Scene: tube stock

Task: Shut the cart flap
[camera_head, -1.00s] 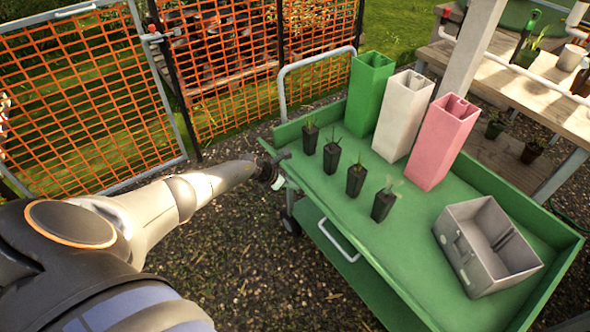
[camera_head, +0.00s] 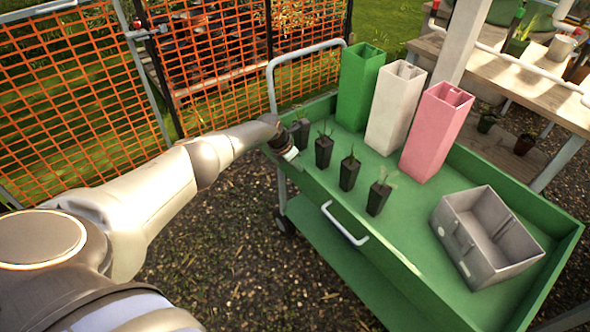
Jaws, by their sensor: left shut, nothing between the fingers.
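The green cart (camera_head: 440,187) stands right of centre. Its long near side carries a green panel with a white bar handle (camera_head: 345,225), which I take for the flap (camera_head: 310,190). It runs along the tray's near edge. I cannot tell its exact angle or whether it is fully shut. My left gripper (camera_head: 289,153) is shut and empty at the left end of this panel, close to its upper edge. Contact cannot be made out. The wrist partly hides the leftmost dark pot (camera_head: 300,132). My right gripper is not in view.
Several seedling pots (camera_head: 349,174) stand in a row just behind the panel. Green (camera_head: 360,90), white (camera_head: 394,110) and pink (camera_head: 435,130) tall tubes and a grey box (camera_head: 488,240) stand on the cart. Orange mesh fencing (camera_head: 70,100) is at left, a wooden bench (camera_head: 520,80) at right.

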